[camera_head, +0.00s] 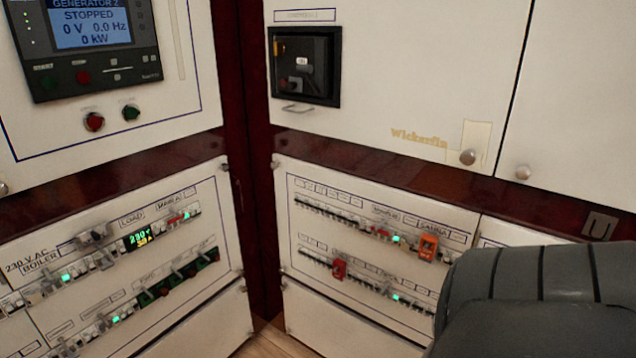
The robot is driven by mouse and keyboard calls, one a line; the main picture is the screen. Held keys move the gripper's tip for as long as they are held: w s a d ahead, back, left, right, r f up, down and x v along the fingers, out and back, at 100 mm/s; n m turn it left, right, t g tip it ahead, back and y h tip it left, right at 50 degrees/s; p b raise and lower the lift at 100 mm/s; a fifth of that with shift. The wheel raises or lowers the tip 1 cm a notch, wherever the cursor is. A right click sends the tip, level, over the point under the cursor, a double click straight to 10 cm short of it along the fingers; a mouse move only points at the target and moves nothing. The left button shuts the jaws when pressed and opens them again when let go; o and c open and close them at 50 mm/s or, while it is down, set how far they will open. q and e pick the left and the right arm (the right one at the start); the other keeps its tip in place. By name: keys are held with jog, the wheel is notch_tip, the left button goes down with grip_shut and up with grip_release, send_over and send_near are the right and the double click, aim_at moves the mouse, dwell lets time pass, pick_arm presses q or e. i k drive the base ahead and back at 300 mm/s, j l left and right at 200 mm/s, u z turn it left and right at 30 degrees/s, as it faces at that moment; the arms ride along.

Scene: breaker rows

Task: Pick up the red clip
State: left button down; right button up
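A small red clip-like piece (339,268) sits on the lower breaker row of the right panel, toward its left part. A larger orange-red piece (428,246) sits at the right end of the upper row, under the SAUNA label. I cannot tell for certain which of the two is the red clip. Both stand out from the breakers around them. Neither of my grippers is in view, and nothing is seen holding either piece.
A dark ribbed shape, apparently part of my arm, fills the lower right corner and covers part of the right panel (310,305). The left panel (215,310) holds more breaker rows. A generator display (93,28) is above it. White cabinet doors (400,60) are above right.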

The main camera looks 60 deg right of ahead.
aim_at(340, 273)
jog(key=z, duration=1.85)
